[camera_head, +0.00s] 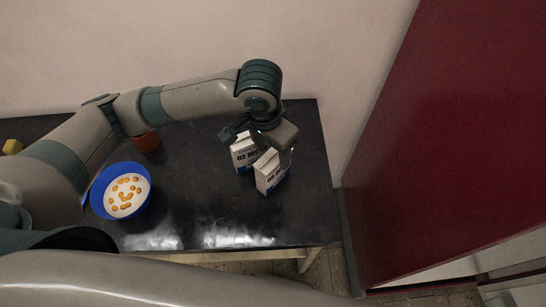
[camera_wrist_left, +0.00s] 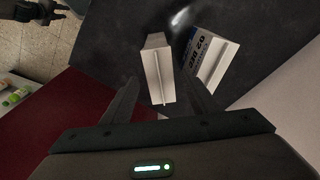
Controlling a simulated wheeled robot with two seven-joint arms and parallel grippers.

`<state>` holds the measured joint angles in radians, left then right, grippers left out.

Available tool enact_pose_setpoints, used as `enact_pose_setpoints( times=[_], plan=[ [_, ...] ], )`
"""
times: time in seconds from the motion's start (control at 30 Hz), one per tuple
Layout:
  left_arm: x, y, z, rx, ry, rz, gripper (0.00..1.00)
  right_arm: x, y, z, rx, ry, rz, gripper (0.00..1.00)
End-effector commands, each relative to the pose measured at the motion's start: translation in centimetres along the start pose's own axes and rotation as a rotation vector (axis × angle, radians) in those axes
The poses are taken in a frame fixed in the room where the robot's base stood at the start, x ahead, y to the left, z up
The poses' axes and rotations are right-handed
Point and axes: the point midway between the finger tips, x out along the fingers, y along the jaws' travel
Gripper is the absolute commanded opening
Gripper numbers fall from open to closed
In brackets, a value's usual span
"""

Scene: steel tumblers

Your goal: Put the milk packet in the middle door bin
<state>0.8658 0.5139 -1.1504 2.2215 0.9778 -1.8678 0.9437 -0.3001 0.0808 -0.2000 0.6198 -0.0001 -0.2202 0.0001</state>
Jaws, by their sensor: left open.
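Two white milk packets with dark date print stand close together on the black table. The rear packet (camera_head: 243,152) and the front packet (camera_head: 269,173) are both partly covered by my left gripper (camera_head: 270,146) in the head view. In the left wrist view, one packet (camera_wrist_left: 157,70) lies ahead of the gap between the open fingers of my left gripper (camera_wrist_left: 163,98). The other packet (camera_wrist_left: 208,58) is beyond the right finger. I cannot tell whether a finger touches a packet. The middle door bin cannot be made out. My right gripper is not in view.
A blue bowl (camera_head: 97,201) with orange pieces on white sits on the table (camera_head: 215,205). A reddish-brown cup (camera_head: 148,142) and a yellow object (camera_head: 12,146) are behind it. A large dark red panel (camera_head: 450,130) stands right of the table. Small bottles (camera_wrist_left: 14,97) show on a white surface.

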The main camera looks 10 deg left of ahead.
Motion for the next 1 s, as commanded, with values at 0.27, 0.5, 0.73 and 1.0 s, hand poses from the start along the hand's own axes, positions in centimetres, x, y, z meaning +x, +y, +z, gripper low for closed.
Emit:
enact_pose_setpoints(
  times=[0.27, 0.5, 0.73, 1.0],
  plan=[
    [-4.7, 0.1, -0.1, 0.002, 0.004, 0.001, 0.54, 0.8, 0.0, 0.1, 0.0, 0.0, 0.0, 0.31],
    [-6.7, 0.1, 0.0, 0.0, 0.0, 0.001, 0.54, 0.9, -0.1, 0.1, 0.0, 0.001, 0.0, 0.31],
    [-6.9, 0.0, 0.0, -0.001, 0.0, 0.001, 0.54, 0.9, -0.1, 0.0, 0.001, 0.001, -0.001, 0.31],
    [-6.9, 0.0, 0.0, 0.0, 0.0, 0.001, 0.54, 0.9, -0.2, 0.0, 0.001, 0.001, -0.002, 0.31]
  ],
)
